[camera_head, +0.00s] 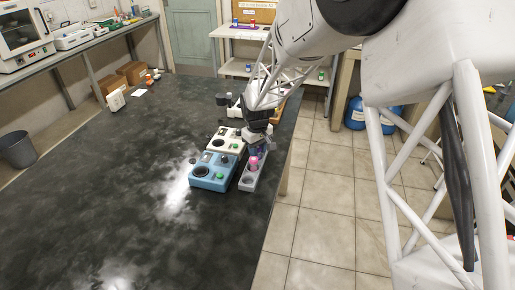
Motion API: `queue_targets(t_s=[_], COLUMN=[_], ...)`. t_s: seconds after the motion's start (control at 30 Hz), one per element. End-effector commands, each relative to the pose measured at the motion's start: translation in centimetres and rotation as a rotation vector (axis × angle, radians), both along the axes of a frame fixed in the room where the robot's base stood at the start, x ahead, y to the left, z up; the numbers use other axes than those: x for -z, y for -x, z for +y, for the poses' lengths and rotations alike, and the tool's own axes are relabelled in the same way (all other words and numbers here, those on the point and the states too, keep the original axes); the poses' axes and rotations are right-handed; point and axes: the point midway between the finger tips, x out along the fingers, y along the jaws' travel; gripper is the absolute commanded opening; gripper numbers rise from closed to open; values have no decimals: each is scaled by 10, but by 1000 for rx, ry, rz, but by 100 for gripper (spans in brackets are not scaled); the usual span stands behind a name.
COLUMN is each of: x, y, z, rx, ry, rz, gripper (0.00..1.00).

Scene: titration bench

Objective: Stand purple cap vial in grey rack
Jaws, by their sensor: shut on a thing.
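The grey rack (247,184) is a narrow block near the right edge of the dark bench, with a round hole showing at its near end. My gripper (258,150) points down over the rack's far part and is shut on the purple cap vial. A purple-blue bit shows at the fingers, and a bright pink part of the vial (254,163) shows just below them. The vial looks close to upright over or in the rack. I cannot tell whether its bottom is inside a hole. My gripper hides the rack's far end.
A small black object (193,160) lies to the left. The bench's left and near parts are clear.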

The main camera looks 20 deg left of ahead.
Motion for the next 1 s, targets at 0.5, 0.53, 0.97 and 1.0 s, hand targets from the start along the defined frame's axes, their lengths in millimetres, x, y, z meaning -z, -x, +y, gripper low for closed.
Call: queue_targets(t_s=[0.5, 0.53, 0.97, 1.0], x=[3, 3, 3, 3], y=[0, 0, 0, 0], z=[0, 0, 0, 0], rx=[0, 0, 0, 0], ry=[0, 0, 0, 0], rz=[0, 0, 0, 0], gripper=[49, 54, 82, 82])
